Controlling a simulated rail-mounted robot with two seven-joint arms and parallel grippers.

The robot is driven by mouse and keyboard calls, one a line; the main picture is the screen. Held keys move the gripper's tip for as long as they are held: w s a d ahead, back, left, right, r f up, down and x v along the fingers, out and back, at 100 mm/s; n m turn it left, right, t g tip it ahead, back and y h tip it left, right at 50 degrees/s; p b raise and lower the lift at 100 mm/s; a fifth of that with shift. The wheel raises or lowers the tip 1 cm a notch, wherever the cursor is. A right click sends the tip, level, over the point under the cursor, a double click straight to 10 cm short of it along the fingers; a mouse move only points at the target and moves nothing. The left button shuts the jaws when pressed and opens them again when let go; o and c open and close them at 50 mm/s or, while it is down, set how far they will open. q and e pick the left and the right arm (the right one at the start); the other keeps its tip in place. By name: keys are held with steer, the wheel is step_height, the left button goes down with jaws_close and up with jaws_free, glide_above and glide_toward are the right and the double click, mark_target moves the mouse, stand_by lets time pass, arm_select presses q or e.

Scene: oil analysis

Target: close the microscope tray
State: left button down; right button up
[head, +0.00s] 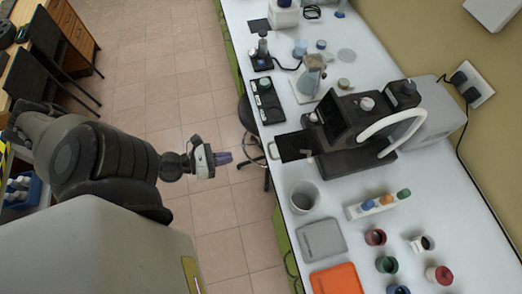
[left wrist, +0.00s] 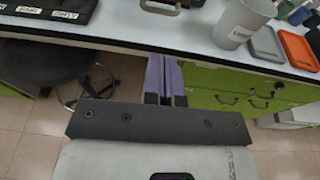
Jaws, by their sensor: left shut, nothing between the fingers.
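The microscope (head: 345,122) is a dark machine with a light grey housing on the white bench. Its black tray (head: 293,146) sticks out to the left, toward the bench's near edge, with a pale loop handle (head: 272,150) at its end. The handle also shows at the top of the left wrist view (left wrist: 160,8). My left gripper (head: 228,158), with purple fingers, is over the floor, left of the bench and apart from the handle. Its fingers (left wrist: 165,78) are together and empty. My right gripper is in neither view.
A grey cup (head: 303,197) stands near the bench edge below the tray. A rack of capped bottles (head: 378,205), a grey slab (head: 321,240) and an orange slab (head: 337,278) lie beyond it. A dark stool (head: 247,113) stands beside the bench.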

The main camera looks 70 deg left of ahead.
mark_target(269, 151)
arm_select(q)
steer(key=p+x, duration=0.1)
steer(key=x, duration=0.8)
steer(key=shift+w+d+r+p, duration=0.1)
steer(key=shift+w+p, duration=0.25)
steer(key=shift+p, duration=0.05)
steer(key=shift+p+x, duration=0.3)
steer(key=shift+x, duration=0.75)
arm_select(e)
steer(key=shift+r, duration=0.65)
